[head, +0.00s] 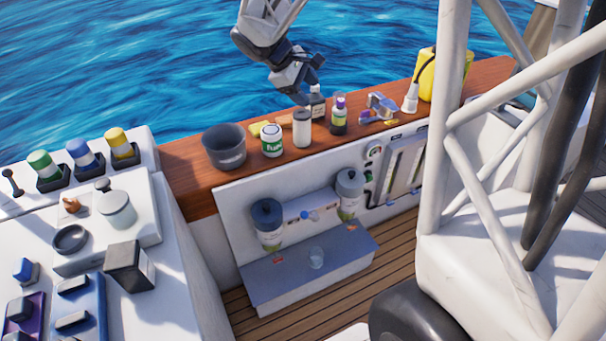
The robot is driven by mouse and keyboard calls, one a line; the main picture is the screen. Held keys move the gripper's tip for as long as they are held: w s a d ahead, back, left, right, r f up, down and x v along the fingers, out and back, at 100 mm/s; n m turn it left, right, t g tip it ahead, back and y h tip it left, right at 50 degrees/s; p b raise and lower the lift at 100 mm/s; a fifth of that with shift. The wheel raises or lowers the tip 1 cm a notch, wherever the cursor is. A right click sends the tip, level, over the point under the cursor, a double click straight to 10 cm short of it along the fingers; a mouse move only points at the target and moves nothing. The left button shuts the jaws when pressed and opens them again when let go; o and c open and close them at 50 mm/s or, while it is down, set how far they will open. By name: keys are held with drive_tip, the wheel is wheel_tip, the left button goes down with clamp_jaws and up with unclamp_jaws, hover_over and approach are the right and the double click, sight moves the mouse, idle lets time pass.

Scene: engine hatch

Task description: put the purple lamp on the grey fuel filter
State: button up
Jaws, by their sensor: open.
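My gripper (310,84) hangs above the wooden ledge in the head view, with its jaws open and nothing seen between them. A small purple item (365,117), possibly the purple lamp, lies on the ledge to the right of the purple-capped bottle; it is too small to be sure. My gripper is to its upper left in the picture, apart from it. Two canisters that look like fuel filters stand at the white panel below the ledge. The right one (349,192) has a grey top, and the left one (268,226) has a darker blue-grey top.
The ledge (186,178) holds a dark pot (224,148), a white jar (272,141), a white canister (302,130), a dark bottle (317,104), the purple-capped bottle (339,118), a blue-grey item (381,105) and a yellow container (430,77).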

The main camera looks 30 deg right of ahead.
drive_tip(key=s+a+m+t+y, duration=0.1)
drive_tip(key=s+a+m+y, duration=0.1)
drive_tip(key=s+a, duration=0.3)
drive_tip(key=s+a+r+m+t+y, duration=0.1)
drive_tip(key=s+a+m+y, duration=0.1)
drive_tip(key=s, duration=1.2)
drive_tip(key=s+a+r+m+t+y, duration=0.1)
drive_tip(key=s+a+m+t+y, duration=0.1)
drive_tip(key=s+a, duration=0.5)
drive_tip(key=shift+s+a+m+y, duration=0.35)
drive_tip(key=shift+s+m, duration=0.45)
drive_tip(key=shift+s, duration=0.45)
